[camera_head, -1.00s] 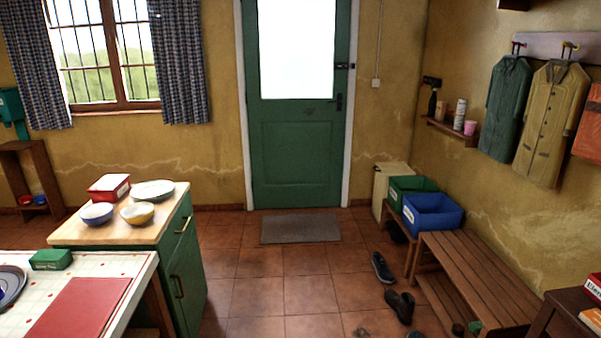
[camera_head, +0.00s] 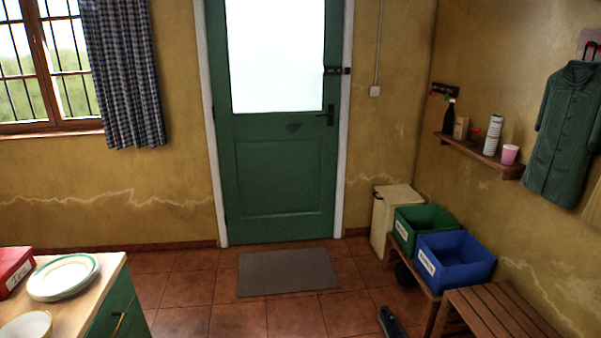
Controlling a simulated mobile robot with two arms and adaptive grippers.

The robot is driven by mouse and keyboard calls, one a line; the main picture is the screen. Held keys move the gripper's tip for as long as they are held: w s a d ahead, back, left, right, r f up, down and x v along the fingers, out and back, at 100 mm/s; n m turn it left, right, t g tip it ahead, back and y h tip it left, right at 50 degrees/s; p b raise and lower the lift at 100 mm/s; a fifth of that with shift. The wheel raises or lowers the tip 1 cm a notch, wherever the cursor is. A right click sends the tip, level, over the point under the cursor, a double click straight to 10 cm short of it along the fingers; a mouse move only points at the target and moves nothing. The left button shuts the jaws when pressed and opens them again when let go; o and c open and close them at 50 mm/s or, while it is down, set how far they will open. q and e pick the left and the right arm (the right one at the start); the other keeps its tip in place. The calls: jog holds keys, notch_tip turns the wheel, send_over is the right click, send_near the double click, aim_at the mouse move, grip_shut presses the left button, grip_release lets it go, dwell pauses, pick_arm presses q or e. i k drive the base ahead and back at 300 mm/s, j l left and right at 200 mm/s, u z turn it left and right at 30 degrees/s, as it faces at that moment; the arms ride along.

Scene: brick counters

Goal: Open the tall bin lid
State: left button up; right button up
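A tall cream bin (camera_head: 385,218) stands in the far right corner, between the green door and the right wall. Its flat lid (camera_head: 397,195) looks shut. The lower right part of the bin is hidden behind the green crate. Neither of my grippers shows in the head view.
A green crate (camera_head: 403,238) and a blue crate (camera_head: 432,275) sit on a low bench in front of the bin. A slatted bench (camera_head: 490,317) and a dark shoe (camera_head: 389,322) are nearer. A mat (camera_head: 285,272) lies by the door (camera_head: 280,180). The tiled floor left of the bin is clear.

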aim_at(397, 194)
jog(key=i+j+z, duration=0.15)
jog(key=i, duration=1.6)
jog(key=i+z, duration=0.25)
jog(key=i, duration=0.3)
jog(key=i+z, duration=0.2)
jog(key=i, duration=0.3)
jog(key=i+j+z, duration=0.25)
jog(key=i, duration=0.3)
jog(key=i+z, duration=0.3)
jog(key=z, duration=0.15)
jog(key=i+z, duration=0.25)
jog(key=z, duration=0.15)
jog(key=i+j+z, duration=0.2)
jog(key=z, duration=0.25)
jog(key=i, duration=0.05)
